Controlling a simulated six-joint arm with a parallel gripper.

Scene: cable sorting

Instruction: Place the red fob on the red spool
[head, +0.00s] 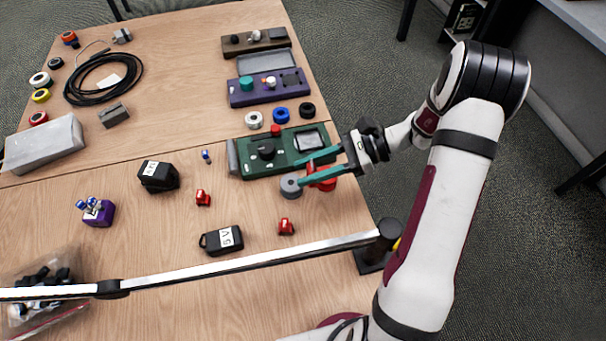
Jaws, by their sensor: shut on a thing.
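My gripper (303,172), with teal fingers, reaches in from the right in the head view, at the front right corner of the green device. It is shut on a small red piece (312,168), probably the red fob, mostly hidden between the fingers. A round red thing (328,185), probably the red spool, shows just below the lower finger. The fingers cover part of it, so I cannot tell whether the fob touches it. A grey spool (290,187) stands beside it on the left, by the lower fingertip.
The green device (250,165) lies right behind the fingers. White, blue and black spools (281,115) stand behind it. Two small red pieces (203,198) (286,227) and black labelled blocks (222,240) lie in front and left. A metal rail (240,263) crosses the front.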

